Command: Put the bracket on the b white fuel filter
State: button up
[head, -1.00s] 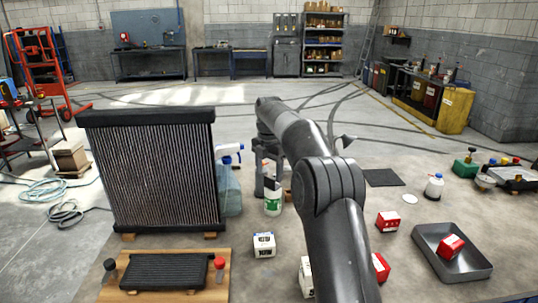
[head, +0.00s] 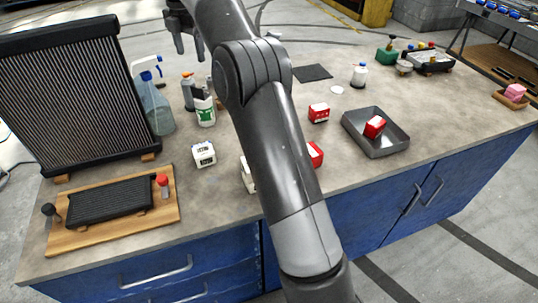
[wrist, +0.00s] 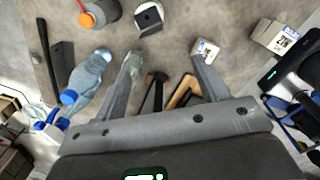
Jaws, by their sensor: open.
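Two small white boxes with dark print stand on the bench. One white box (head: 204,154) is in the open, and the second white box (head: 248,174) is partly hidden behind my arm. White boxes also show in the wrist view (wrist: 205,50). Their print is too small to tell which is the b white fuel filter. I cannot make out the bracket for certain. My gripper (head: 188,45) is open and empty above the back of the bench, beyond the bottles. In the wrist view its spread fingers (wrist: 164,80) have nothing gripped between them.
A spray bottle (head: 155,107), a white green-labelled bottle (head: 205,113) and a radiator (head: 75,95) stand at the left. A wooden board (head: 92,236) lies in front. Red boxes (head: 319,113) and a grey tray (head: 382,148) are to the right.

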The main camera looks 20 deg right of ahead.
jog(key=s+d+r+m+t, duration=0.1)
jog(key=s+d+r+m, duration=0.15)
jog(key=s+m, duration=0.55)
jog(key=s+d+r+m+t, duration=0.2)
jog(key=s+r+m, duration=0.2)
jog(key=s, duration=0.9)
jog(key=s+d+f+m, duration=0.1)
jog(key=s+f+m, duration=0.3)
jog(key=s, duration=0.3)
jog(key=s+d+f+m+t, duration=0.1)
jog(key=s+f+m, duration=0.3)
jog(key=s, duration=0.4)
jog(key=s+d+f+m+t, duration=0.1)
jog(key=s+d+f+m, duration=0.1)
jog(key=s+f+m, duration=0.3)
jog(key=s+f, duration=0.1)
jog(key=s, duration=0.2)
jog(key=shift+s+d, duration=0.25)
jog(key=shift+d, duration=0.05)
jog(key=shift+r, duration=0.1)
